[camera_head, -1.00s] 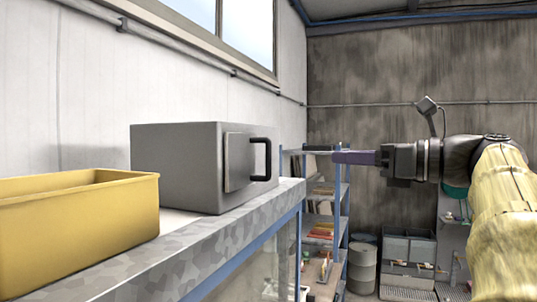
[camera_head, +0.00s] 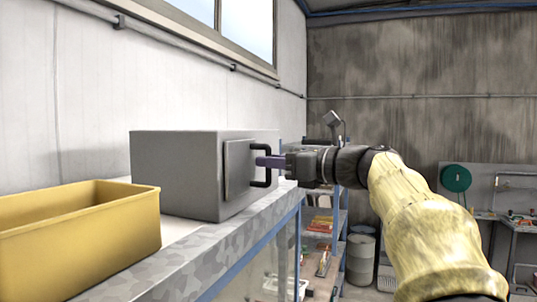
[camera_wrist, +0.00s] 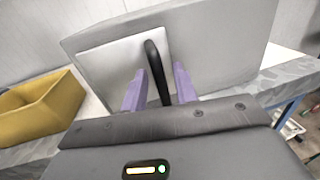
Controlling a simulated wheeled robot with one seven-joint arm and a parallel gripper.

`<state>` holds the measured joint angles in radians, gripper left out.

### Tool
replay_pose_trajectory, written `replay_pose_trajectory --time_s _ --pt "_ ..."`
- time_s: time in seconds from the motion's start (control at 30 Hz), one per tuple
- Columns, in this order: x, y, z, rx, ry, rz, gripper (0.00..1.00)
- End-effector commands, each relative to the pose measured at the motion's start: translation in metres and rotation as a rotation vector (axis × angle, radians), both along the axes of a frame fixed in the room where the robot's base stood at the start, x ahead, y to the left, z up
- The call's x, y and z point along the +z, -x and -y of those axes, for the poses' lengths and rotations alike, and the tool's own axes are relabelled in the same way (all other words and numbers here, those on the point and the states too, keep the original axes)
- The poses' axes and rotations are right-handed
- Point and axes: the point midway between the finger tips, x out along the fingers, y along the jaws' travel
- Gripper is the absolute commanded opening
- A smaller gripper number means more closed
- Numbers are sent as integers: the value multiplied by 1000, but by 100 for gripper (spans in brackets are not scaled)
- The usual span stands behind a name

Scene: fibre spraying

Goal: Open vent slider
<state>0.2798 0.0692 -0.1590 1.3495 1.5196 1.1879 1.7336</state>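The vent slider is a flat grey plate (camera_head: 238,168) with a black bar handle (camera_head: 262,183) on the face of a grey box (camera_head: 176,176). In the wrist view the plate (camera_wrist: 112,70) and the black handle (camera_wrist: 156,72) are straight ahead. My gripper (camera_head: 268,162) is at the handle, its purple fingers pointing at the plate. In the wrist view my gripper (camera_wrist: 159,88) is open, with one finger on each side of the handle and a gap visible on both sides. The fingertips' contact with the plate cannot be told.
A yellow open bin (camera_head: 80,240) stands left of the box on the mottled grey bench (camera_head: 190,255). Blue-framed shelves (camera_head: 318,240) and a barrel (camera_head: 360,260) stand behind.

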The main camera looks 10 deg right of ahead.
Motion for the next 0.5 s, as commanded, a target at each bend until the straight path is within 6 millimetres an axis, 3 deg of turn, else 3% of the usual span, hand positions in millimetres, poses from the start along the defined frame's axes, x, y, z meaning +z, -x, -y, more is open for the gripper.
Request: replay_pose_trajectory --time_s 0.43,0.5 --pt "0 -11 -10 -1 1 1 29" --pt "0 -11 -10 -1 1 1 15"
